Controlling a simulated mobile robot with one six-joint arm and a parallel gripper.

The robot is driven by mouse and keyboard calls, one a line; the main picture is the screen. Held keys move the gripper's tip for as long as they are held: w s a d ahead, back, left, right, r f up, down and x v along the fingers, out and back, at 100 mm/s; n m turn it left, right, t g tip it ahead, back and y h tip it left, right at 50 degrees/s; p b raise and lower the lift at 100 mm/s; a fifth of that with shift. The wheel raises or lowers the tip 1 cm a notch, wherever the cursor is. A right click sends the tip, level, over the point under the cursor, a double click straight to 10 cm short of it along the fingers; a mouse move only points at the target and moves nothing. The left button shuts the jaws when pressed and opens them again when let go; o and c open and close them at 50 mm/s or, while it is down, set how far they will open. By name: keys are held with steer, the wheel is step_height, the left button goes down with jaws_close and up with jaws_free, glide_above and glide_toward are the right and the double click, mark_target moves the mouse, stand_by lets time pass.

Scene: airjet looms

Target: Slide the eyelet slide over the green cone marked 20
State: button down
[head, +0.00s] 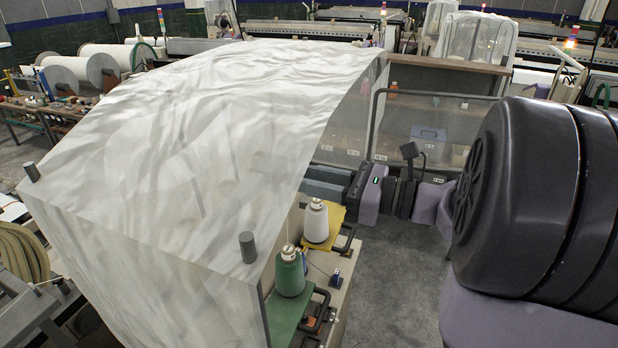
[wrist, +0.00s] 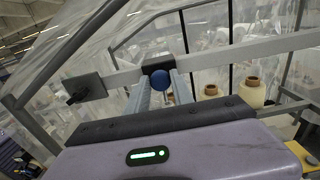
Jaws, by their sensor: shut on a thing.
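My gripper (wrist: 163,88) is shut on a blue round knob (wrist: 162,80) in the wrist view. The knob sits on a black block, which looks like the eyelet slide (wrist: 157,66), on a grey bar that crosses the view. The green cone (head: 290,274) stands upright at the near end of the creel in the head view, on a green base; no number is readable on it. In the head view my gripper's body (head: 373,186) points left and the white cover hides its fingertips. I cannot tell which wrist-view cone is the green one.
A white cone (head: 316,222) on a yellow base stands behind the green cone. Two pale cones (wrist: 252,92) (wrist: 211,90) show beyond the bar in the wrist view. A large translucent white cover (head: 200,130) fills the left. Grey floor (head: 395,275) is clear on the right.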

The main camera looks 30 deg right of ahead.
steer(key=shift+s+a, duration=0.15)
steer(key=shift+a, duration=0.05)
stand_by(0.3)
steer(key=c, duration=1.1)
jaws_free()
steer(key=b+v, duration=0.4)
steer(key=v, duration=1.3)
steer(key=shift+s+b, duration=0.2)
steer(key=shift+b, duration=0.15)
steer(key=shift+d, duration=0.15)
